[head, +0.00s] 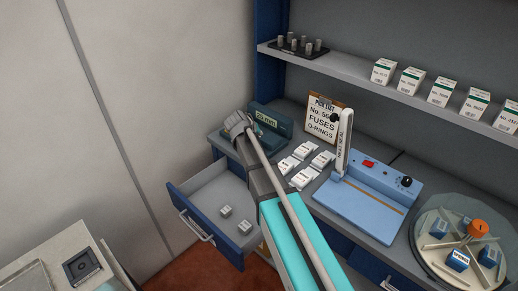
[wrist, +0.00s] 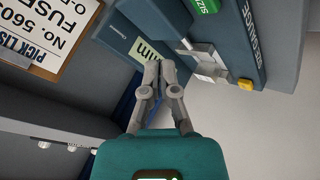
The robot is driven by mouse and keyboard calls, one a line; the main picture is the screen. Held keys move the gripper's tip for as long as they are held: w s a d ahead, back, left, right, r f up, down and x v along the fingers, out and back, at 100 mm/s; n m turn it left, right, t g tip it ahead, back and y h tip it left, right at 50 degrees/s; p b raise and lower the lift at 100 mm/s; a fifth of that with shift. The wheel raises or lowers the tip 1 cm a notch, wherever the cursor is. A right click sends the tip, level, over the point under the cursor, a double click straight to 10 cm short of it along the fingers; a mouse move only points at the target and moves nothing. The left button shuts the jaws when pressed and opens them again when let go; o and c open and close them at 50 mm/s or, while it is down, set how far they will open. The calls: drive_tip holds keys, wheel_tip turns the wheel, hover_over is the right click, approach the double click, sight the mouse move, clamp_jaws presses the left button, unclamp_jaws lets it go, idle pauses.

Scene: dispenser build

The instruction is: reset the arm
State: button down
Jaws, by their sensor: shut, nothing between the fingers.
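My gripper (wrist: 160,70) is shut and empty in the wrist view, its two fingertips together. It is in front of a dark teal size gauge (wrist: 248,50) with a small display and grey jaws. I cannot tell whether the fingertips touch it. In the head view my arm reaches from the bottom up to the gauge (head: 272,121), which stands on the counter at the back left. The fingers are mostly hidden there behind my wrist.
A blue drawer (head: 184,199) stands open below my arm, with two small grey parts (head: 244,227) inside. Several white packets (head: 303,151), a clipboard (head: 325,114), a blue sealer (head: 368,190) and a round carousel (head: 433,248) stand to the right. A shelf (head: 350,75) with boxes runs above.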

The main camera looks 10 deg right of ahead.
idle(0.4)
drive_tip(key=s+f+g+y, duration=0.2)
drive_tip(key=s+g+y, duration=0.1)
drive_tip(key=s, duration=1.1)
drive_tip(key=s+f+g+y, duration=0.3)
drive_tip(key=s, duration=1.1)
drive_tip(key=shift+s+d+f+m+g, duration=0.2)
drive_tip(key=shift+s+f+m+g, duration=0.1)
drive_tip(key=shift+g, duration=0.1)
